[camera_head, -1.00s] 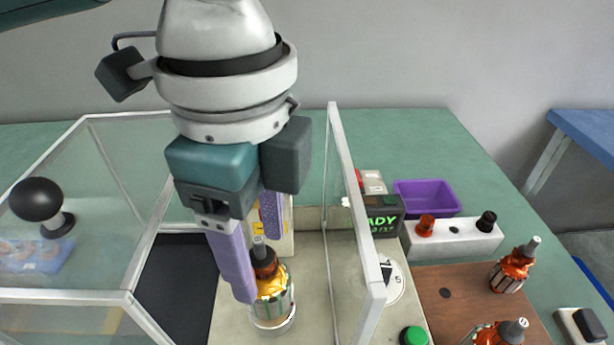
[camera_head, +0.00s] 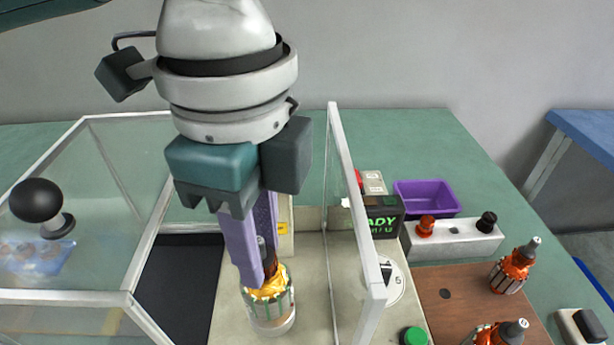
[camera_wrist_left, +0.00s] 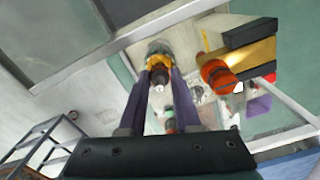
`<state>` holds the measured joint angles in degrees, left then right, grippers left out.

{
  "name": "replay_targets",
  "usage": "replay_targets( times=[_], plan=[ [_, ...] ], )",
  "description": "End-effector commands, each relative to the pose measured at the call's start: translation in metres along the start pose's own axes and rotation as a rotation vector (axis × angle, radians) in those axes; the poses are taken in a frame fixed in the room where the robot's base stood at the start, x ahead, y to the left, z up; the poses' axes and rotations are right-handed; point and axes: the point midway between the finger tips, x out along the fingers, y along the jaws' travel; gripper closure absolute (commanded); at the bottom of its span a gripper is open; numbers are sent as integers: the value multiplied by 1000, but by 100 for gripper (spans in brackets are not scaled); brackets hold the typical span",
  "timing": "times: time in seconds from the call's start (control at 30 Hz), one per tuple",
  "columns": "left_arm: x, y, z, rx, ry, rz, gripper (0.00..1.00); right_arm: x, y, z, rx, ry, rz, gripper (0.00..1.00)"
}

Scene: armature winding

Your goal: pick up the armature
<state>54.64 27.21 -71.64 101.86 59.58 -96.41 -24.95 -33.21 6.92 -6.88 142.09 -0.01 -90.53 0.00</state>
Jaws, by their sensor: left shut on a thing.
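The armature (camera_head: 270,305), with yellow-orange windings, a striped core and a dark upper end, stands about upright inside the clear-walled enclosure. My left gripper (camera_head: 256,278) reaches down from above, and its two purple fingers are shut on the armature's upper part. In the left wrist view, the armature (camera_wrist_left: 159,50) sits between the fingertips of the left gripper (camera_wrist_left: 160,75). Its lower end meets a pale round piece, and I cannot tell whether it is clear of it. My right gripper is not in view.
A clear panel (camera_head: 352,215) stands just right of the gripper. Beyond it are a READY display (camera_head: 382,216), a purple bin (camera_head: 427,198), a green button (camera_head: 414,337) and a brown board (camera_head: 458,290) with two copper-wound armatures. A black knob (camera_head: 37,200) is at left.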

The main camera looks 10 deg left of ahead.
Motion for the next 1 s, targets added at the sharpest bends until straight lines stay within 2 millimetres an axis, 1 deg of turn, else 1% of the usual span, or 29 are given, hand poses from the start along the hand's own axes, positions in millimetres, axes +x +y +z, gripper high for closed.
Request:
replay_targets(
  times=[0.87,1.0],
  plan=[
    [-1,0,0,0,1,-1,100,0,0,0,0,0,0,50],
    [-5,0,0,0,1,-2,100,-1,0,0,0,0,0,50]
  ],
)
